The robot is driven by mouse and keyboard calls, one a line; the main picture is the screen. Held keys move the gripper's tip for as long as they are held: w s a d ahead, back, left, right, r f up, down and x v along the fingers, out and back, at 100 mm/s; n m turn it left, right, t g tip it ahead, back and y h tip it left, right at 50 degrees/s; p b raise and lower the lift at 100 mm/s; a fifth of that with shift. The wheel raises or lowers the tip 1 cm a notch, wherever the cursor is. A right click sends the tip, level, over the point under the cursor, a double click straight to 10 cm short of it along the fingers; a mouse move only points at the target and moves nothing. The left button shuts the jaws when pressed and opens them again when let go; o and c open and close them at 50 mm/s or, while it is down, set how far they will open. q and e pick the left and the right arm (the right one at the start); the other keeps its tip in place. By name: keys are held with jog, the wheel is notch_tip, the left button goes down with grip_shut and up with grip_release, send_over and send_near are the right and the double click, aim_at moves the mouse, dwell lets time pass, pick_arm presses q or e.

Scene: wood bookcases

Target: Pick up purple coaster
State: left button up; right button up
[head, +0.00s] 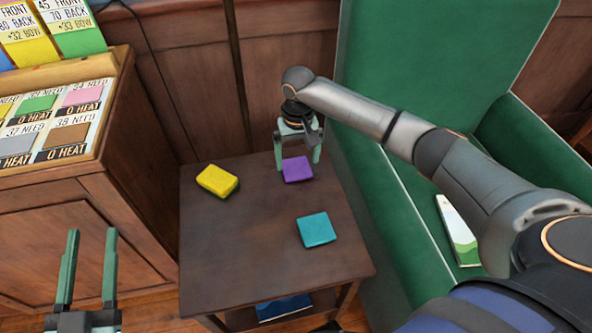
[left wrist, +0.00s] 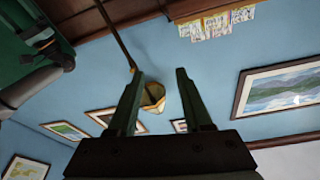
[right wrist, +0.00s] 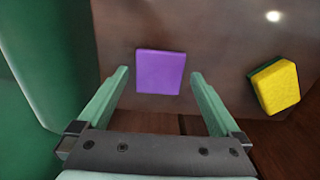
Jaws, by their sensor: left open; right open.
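The purple coaster (head: 297,169) lies flat on the dark wood side table (head: 240,250), near its back edge. My right gripper (head: 299,163) is open above the coaster, pointing down, with a finger to either side of it in the head view. In the right wrist view the purple coaster (right wrist: 160,72) shows just beyond and between the open fingertips of my right gripper (right wrist: 158,72). It is not held. My left gripper (head: 92,235) is open and empty at the lower left, away from the table. The left wrist view shows its open fingers (left wrist: 160,75) against the wall and ceiling.
A green armchair (head: 430,50) stands close on the right. A wooden cabinet (head: 130,200) with labelled cards stands on the left.

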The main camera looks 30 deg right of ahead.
aim_at(297, 172)
notch_tip(297, 172, down, 4)
jog(key=shift+w+r+b, duration=0.1)
jog(key=shift+b, duration=0.65)
pick_arm(q)
jog(key=s+d+r+m+t+h, duration=0.1)
jog(key=s+r+m+t+h, duration=0.1)
jog(key=r, duration=0.7)
jog(key=s+m+h, duration=0.1)
jog(key=s+h, duration=0.1)
jog(key=h, duration=0.1)
jog(key=shift+m+t, duration=0.3)
jog(key=shift+m, duration=0.1)
pick_arm(e)
jog(key=shift+c, duration=0.2)
jog(key=c, duration=1)
